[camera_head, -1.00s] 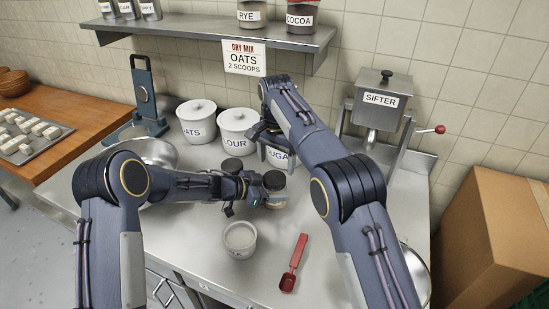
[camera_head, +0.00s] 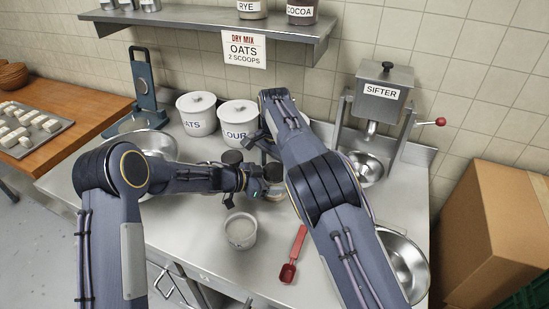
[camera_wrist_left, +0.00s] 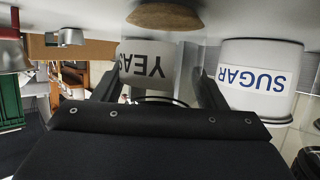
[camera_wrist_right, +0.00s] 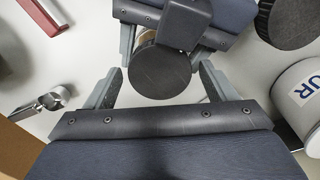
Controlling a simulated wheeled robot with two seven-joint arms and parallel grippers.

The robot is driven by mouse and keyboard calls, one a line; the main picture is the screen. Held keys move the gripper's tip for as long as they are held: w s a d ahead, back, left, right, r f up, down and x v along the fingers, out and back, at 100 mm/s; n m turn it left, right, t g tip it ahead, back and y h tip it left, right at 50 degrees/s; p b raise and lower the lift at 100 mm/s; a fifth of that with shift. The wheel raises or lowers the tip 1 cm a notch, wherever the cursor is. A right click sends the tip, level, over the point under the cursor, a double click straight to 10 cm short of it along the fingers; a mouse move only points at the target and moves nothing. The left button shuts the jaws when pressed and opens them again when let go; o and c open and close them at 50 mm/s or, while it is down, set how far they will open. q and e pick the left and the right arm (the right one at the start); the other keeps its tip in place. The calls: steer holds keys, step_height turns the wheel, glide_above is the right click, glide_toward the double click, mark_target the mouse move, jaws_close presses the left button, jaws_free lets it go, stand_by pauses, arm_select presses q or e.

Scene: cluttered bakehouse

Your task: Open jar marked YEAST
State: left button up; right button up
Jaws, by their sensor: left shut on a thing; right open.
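The YEAST jar (camera_wrist_left: 147,68) is between the fingers of my left gripper (camera_wrist_left: 160,88), which is shut on its body; part of its label shows in the left wrist view. Its round dark lid (camera_wrist_right: 160,71) faces the right wrist camera and also shows in the head view (camera_head: 272,172). My right gripper (camera_wrist_right: 161,72) is open, with one finger on either side of the lid in that picture and gaps between. I cannot tell its exact height above the lid. In the head view the right forearm hides part of the right gripper.
A second dark-lidded jar (camera_head: 232,157) stands close to the left gripper. The SUGAR canister (camera_wrist_left: 258,85) and FLOUR canister (camera_head: 238,117) stand behind. The sifter (camera_head: 383,98) stands right.

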steer(key=shift+f, duration=0.1)
steer(key=c, duration=1)
steer(key=n, duration=0.3)
steer(key=o, duration=1.1)
